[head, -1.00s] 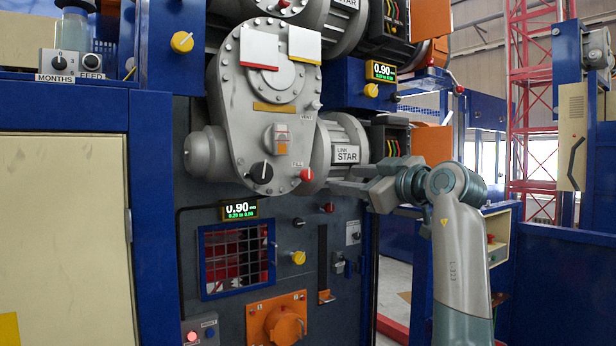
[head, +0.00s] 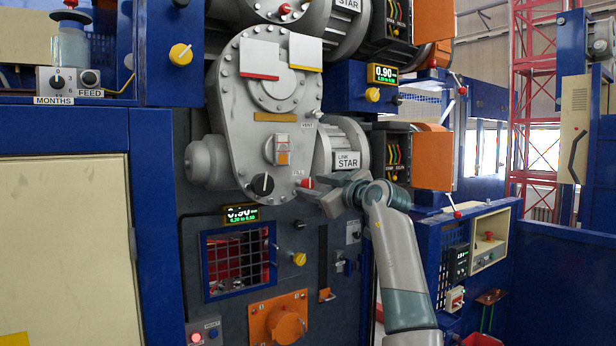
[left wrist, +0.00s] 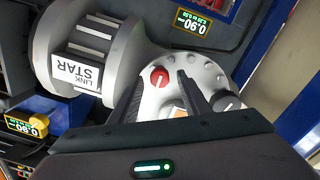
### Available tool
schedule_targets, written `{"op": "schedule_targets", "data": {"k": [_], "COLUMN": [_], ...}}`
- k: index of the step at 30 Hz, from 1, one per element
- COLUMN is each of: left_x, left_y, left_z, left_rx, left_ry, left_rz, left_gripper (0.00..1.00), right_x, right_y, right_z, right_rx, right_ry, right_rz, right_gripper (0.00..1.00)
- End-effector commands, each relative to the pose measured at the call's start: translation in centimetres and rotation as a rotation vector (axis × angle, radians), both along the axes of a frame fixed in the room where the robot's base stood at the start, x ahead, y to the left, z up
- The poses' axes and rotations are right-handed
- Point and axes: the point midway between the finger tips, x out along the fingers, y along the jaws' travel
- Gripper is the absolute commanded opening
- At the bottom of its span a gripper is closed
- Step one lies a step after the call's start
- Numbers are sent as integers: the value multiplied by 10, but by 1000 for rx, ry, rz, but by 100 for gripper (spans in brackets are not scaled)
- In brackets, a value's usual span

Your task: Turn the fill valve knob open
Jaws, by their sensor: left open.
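The fill valve knob (head: 307,183) is a small red knob at the lower right of the grey gearbox housing (head: 235,130). Its label is partly hidden by my gripper. My left gripper (head: 316,193) is at the knob, coming from the lower right. In the left wrist view the red knob (left wrist: 159,77) appears between the two dark fingers (left wrist: 161,82), nearer the left finger. The jaws are open; I cannot tell whether a finger touches the knob. My right gripper is not in view.
A black knob (head: 262,184) sits left of the red one. The LINK STAR motor (head: 342,147) is close above my gripper. A yellow knob (head: 299,259), an orange cover (head: 280,318) and a mesh window (head: 237,258) are below. A display (head: 241,214) reads 0.90.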

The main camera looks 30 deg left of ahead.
Motion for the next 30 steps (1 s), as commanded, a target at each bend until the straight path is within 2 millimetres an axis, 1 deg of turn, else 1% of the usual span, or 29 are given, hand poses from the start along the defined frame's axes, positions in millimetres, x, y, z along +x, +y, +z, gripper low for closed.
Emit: {"op": "schedule_targets", "data": {"k": [1,7,12,19,20,21,23,24,25,30], "left_x": [3,11,14,14,14,14,13,14,13,13], "left_y": [8,25,30,30,30,30,29,29,29,29], "left_z": [3,2,0,-1,0,0,0,0,0,0], "left_rx": [-1,0,0,0,0,0,0,0,0,1], "left_ry": [0,0,-1,-1,-1,-1,-1,-1,-1,1], "left_rz": [2,0,-1,-1,0,0,0,-1,-1,-1], "left_gripper": [43,43,43,43,40,31,17,7,2,2], "right_x": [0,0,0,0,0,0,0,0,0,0], "right_y": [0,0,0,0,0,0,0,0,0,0], "right_z": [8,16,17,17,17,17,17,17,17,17], "right_rx": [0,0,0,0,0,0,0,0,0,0], "right_ry": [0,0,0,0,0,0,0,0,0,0], "right_rz": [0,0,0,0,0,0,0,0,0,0], "right_gripper": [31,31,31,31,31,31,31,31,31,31]}}
